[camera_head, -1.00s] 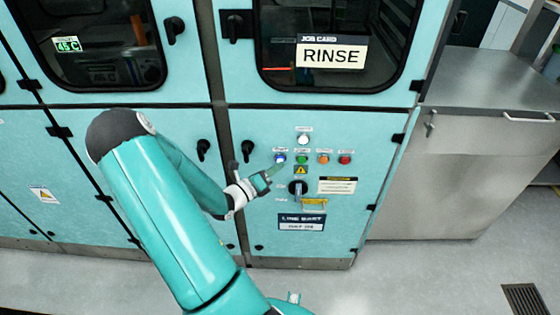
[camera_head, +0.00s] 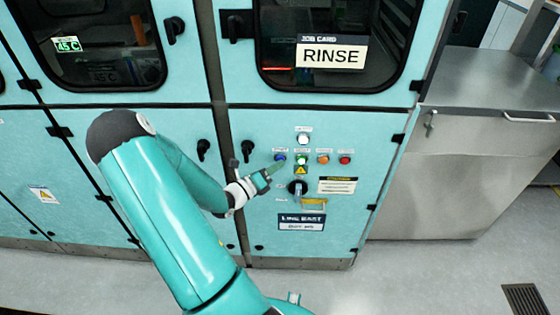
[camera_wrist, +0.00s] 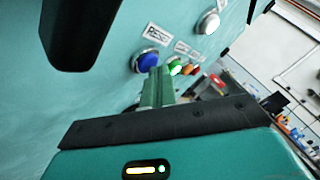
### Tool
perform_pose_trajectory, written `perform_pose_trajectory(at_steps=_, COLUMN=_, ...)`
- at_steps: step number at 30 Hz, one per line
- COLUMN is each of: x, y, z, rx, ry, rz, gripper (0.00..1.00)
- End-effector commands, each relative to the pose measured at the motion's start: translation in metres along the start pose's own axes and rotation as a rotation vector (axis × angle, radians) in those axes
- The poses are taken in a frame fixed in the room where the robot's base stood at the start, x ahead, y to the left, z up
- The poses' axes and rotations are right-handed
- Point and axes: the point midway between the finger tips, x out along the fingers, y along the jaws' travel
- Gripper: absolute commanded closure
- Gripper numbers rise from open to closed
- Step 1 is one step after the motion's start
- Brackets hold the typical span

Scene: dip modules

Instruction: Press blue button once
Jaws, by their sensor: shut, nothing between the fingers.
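The blue button (camera_head: 280,157) is the leftmost of a row on the teal cabinet's lower panel. In the wrist view the blue button (camera_wrist: 148,61) has a silver ring and a label reading RESET above it. My gripper (camera_head: 281,164) is shut and empty, with its green fingertips just below and right of the blue button. In the wrist view my gripper (camera_wrist: 160,72) has its tips close to the button's lower right edge. I cannot tell whether they touch it. The button's face is mostly visible.
A green button (camera_head: 302,160) sits right beside my fingertips, then an orange (camera_head: 323,159) and a red button (camera_head: 345,159). A white button (camera_head: 303,138) is above. A black rotary switch (camera_head: 297,187) is below. A door handle (camera_head: 247,150) stands to the left.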

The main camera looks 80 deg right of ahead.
Motion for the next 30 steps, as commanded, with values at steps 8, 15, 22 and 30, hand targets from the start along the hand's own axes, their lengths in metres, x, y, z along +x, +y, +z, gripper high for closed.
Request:
perform_pose_trajectory(at_steps=8, x=0.001, y=0.001, z=0.001, rx=0.001, ry=-0.001, rz=0.000, gripper=1.00)
perform_pose_trajectory(at_steps=15, x=-0.002, y=-0.001, z=0.000, rx=0.001, ry=-0.002, rz=0.001, gripper=1.00)
perform_pose_trajectory(at_steps=22, x=-0.010, y=-0.007, z=-0.006, rx=0.000, ry=-0.002, rz=0.001, gripper=1.00)
perform_pose_trajectory(at_steps=30, x=-0.011, y=-0.008, z=-0.007, rx=0.001, ry=-0.001, rz=0.000, gripper=1.00)
